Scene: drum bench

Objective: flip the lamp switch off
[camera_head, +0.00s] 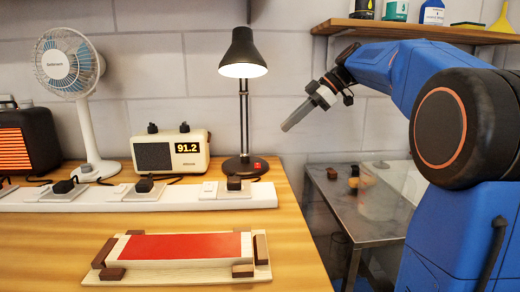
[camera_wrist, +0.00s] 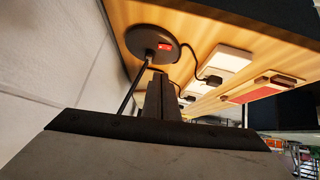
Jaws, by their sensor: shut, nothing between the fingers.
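The black desk lamp (camera_head: 243,60) stands at the back right of the wooden bench, and its shade glows. Its red switch (camera_head: 257,165) sits on the round black base (camera_head: 240,167). In the wrist view the red switch (camera_wrist: 164,46) shows on the lamp base (camera_wrist: 145,38), beyond my fingers. My gripper (camera_head: 287,128) is shut and empty, in the air to the right of the lamp and above the level of its base. In the wrist view my gripper (camera_wrist: 160,78) points toward the base, apart from it.
A white power strip (camera_head: 110,197) with plugs runs across the bench in front of the lamp. A radio (camera_head: 170,152), a fan (camera_head: 70,70) and a heater (camera_head: 28,140) stand left. A red-topped wooden block (camera_head: 180,246) lies in front. A shelf (camera_head: 420,30) hangs upper right.

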